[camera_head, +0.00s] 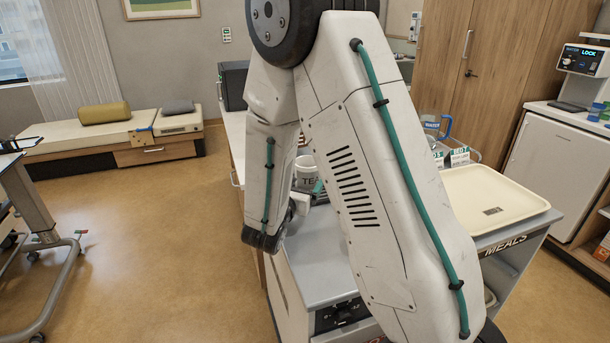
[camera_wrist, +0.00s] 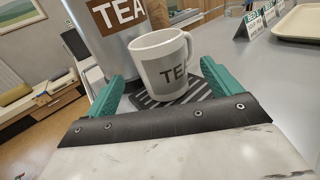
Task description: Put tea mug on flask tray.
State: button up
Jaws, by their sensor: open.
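The tea mug (camera_wrist: 165,68) is white with a grey label and a handle on its right. It stands upright between my gripper's two green fingers in the wrist view. My gripper (camera_wrist: 163,88) is open, with a finger on each side of the mug. Under the mug is a dark, striped flask tray (camera_wrist: 198,94); the mug's base appears to rest on it. A tall metal flask (camera_wrist: 97,50) with a brown TEA label stands just behind. In the head view the mug (camera_head: 304,168) shows partly behind my arm, and the flask is mostly hidden.
A cream tray (camera_head: 520,199) lies on the trolley marked MEALS at the right. Small label cards (camera_wrist: 251,22) and a blue-handled jug (camera_head: 434,124) stand behind it. Bare grey counter (camera_wrist: 270,65) lies to the mug's right in the wrist view.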

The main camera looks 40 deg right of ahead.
jog(key=v, duration=0.5)
jog(key=shift+a, duration=0.1)
jog(key=shift+s+r, duration=0.25)
jog(key=shift+s, duration=0.05)
jog(key=s+d+r+m+g+y, duration=0.1)
jog(key=s+d+r+m+g, duration=0.1)
jog(key=s+r+m+g, duration=0.25)
jog(key=s+d+r+m+g+y, duration=0.1)
jog(key=s+m+g, duration=0.3)
jog(key=s+m, duration=0.25)
jog(key=s+d+r+m+g+y, duration=0.1)
jog(key=s+d+r+m+g, duration=0.15)
jog(key=s+m+g, duration=0.35)
jog(key=s+a+r+m+t+y, duration=0.2)
jog(key=s+a+m+y, duration=0.2)
jog(key=s+a+y, duration=0.1)
jog(key=s+a+r+m+t+y, duration=0.2)
jog(key=s+a+y, duration=0.3)
jog(key=a, duration=0.5)
jog(key=shift+s+m+t+y, duration=0.35)
jog(key=shift+m+t+y, duration=0.4)
jog(key=shift+m+y, duration=0.15)
